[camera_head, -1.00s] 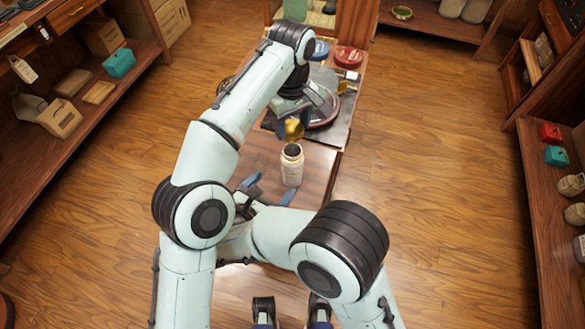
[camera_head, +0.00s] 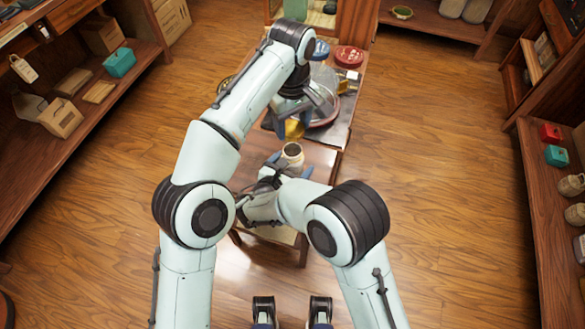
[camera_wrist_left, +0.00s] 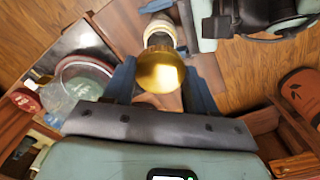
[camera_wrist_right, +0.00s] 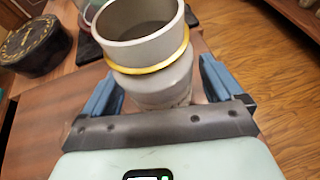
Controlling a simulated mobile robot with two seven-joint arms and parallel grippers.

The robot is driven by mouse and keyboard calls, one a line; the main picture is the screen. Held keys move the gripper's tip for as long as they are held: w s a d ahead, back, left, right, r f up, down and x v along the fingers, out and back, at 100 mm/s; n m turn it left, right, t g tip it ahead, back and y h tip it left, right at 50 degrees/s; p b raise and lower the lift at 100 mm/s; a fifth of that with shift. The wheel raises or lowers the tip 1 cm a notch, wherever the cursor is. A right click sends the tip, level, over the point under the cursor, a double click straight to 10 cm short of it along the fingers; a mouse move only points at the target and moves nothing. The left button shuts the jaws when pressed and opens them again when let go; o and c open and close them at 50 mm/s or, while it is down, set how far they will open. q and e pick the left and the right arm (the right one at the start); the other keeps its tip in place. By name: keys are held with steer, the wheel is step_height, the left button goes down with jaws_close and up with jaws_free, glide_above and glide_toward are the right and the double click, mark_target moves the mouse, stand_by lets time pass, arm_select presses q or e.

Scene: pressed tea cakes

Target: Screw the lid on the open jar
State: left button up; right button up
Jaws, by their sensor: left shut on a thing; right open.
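The open jar (camera_head: 292,155) is pale with a wide dark mouth and stands upright on the small wooden table. In the right wrist view the jar (camera_wrist_right: 150,60) shows a gold ring below its open neck. My right gripper (camera_wrist_right: 155,85) is open, with its blue fingers on either side of the jar and a visible gap. My left gripper (camera_wrist_left: 160,80) is shut on the gold lid (camera_wrist_left: 160,68), which also shows in the head view (camera_head: 294,129). The lid is held apart from the jar, on its far side in the head view.
A dark mat with a round glass-topped tray (camera_head: 322,105) lies behind the jar. A red tin (camera_head: 348,57) and a blue tin (camera_head: 320,49) stand farther back. A dark patterned round box (camera_wrist_right: 35,45) shows in the right wrist view. Shelves line both sides.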

arm_select(q)
steer(key=shift+f, duration=0.1)
arm_select(e)
steer(key=c, duration=1.5)
arm_select(q)
glide_above(292, 145)
steer(key=s, duration=0.2)
steer(key=shift+f, duration=2.45)
steer(key=shift+f, duration=0.1)
steer(key=shift+f, duration=0.75)
steer(key=shift+f, duration=0.6)
